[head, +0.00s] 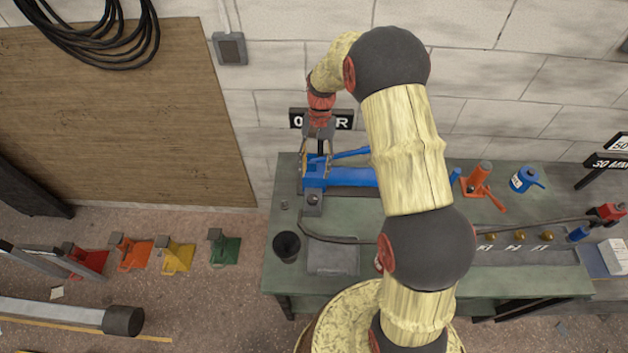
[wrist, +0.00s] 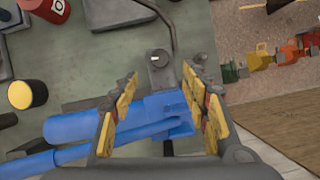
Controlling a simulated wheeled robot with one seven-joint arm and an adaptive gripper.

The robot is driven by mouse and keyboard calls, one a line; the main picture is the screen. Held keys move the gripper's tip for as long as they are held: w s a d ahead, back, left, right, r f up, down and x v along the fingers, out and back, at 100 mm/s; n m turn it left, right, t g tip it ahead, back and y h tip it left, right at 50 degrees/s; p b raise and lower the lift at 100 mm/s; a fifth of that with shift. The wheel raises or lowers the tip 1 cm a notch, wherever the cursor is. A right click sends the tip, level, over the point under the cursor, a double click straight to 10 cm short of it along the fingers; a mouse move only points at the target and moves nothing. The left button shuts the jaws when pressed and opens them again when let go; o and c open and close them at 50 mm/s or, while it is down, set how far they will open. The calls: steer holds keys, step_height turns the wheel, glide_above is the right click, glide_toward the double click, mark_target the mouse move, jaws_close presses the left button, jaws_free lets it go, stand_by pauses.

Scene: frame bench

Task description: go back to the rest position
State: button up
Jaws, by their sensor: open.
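My gripper (head: 317,163) is open at the back left of the green bench, pointing down over the left end of a blue tool (head: 350,177) with a long body and a handle. In the wrist view my gripper (wrist: 160,84) has its yellow-padded fingers spread, with part of the blue tool (wrist: 75,127) showing between and beyond them. Nothing is visibly gripped. I cannot tell whether the fingers touch the blue tool. A grey block with a round knob (wrist: 158,58) lies just past the fingertips.
The green bench (head: 275,262) carries a black cup (head: 287,246), a grey plate (head: 333,257), an orange jack (head: 480,180) and a blue can (head: 525,179). A dark sign (head: 298,119) stands behind my gripper. Several coloured stands, one green (head: 224,248), are on the floor at left.

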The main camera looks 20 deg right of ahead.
steer(key=shift+v, duration=0.85)
steer(key=s+a+r+n+t+h+b, duration=0.1)
steer(key=s+r+n+t+b, duration=0.2)
steer(key=s+r, duration=0.7)
steer(key=s+a+r+n+t+h+b, duration=0.1)
steer(key=s+a+r+n+t+b, duration=0.1)
steer(key=s+r+t, duration=0.4)
steer(key=shift+s+r+n+t+b, duration=0.45)
steer(key=shift+s+r, duration=2)
steer(key=shift+s, duration=2.5)
